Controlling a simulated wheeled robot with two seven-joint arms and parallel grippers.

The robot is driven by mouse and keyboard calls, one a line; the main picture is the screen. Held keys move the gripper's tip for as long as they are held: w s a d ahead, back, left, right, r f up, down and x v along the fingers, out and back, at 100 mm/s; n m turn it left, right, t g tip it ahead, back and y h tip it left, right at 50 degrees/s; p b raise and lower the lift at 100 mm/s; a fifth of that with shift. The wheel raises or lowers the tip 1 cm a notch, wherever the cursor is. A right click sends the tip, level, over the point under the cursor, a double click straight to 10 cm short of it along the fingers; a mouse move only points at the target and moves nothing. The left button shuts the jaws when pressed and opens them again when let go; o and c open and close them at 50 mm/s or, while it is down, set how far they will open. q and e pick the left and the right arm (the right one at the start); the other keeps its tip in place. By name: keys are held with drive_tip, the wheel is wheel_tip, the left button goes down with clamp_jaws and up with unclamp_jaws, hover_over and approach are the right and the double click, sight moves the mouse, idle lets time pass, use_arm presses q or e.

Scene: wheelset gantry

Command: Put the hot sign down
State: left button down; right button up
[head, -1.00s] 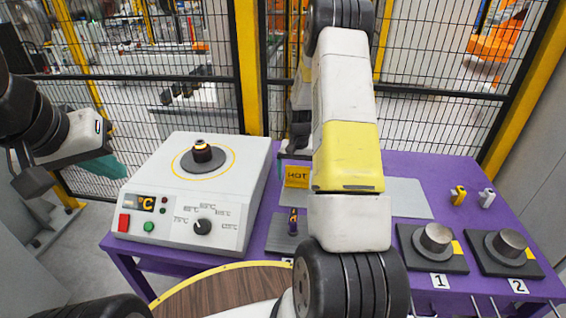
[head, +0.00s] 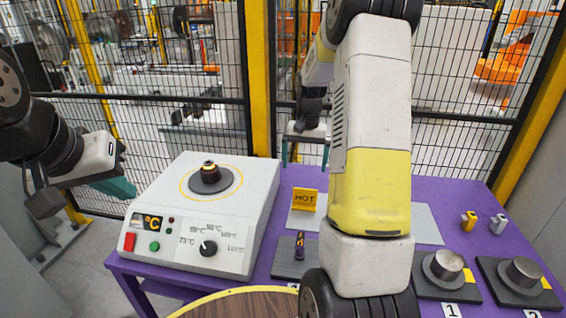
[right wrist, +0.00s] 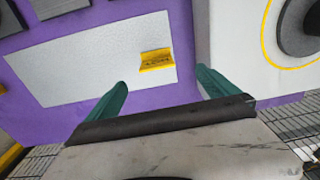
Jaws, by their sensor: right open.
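The yellow hot sign (head: 305,199) stands with its lettering facing me on a pale grey plate (head: 428,222) on the purple table. It also shows on the plate in the right wrist view (right wrist: 156,60). My right gripper (head: 305,160) is open and empty, above and behind the sign, with its teal fingers apart. In the right wrist view, both fingers (right wrist: 161,77) are clear of the sign. My left gripper (head: 115,187) is off to the left, beyond the hot plate's side; its finger opening is not clear.
A white hot plate device (head: 258,190) with a dial and a dark disc stands left of the sign. A dark block with a small cylinder (head: 300,245) sits in front. Numbered stands with metal weights (head: 448,265) are at right. A mesh fence is behind.

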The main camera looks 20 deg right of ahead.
drive_tip(key=s+a+r+n+t+y, duration=0.1)
drive_tip(key=s+a+r+n+t, duration=0.1)
drive_tip(key=s+a+r, duration=0.5)
drive_tip(key=s+a+r+n+t, duration=0.2)
drive_tip(key=s+a+r, duration=0.1)
drive_tip(key=s+r, duration=0.7)
drive_tip(key=s+a+n+t+y, duration=0.1)
drive_tip(key=s+a, duration=0.2)
drive_tip(key=s, duration=0.5)
drive_tip(key=shift+s+a+t, duration=0.2)
drive_tip(key=shift+s+t, duration=0.2)
drive_tip(key=shift+r, duration=0.15)
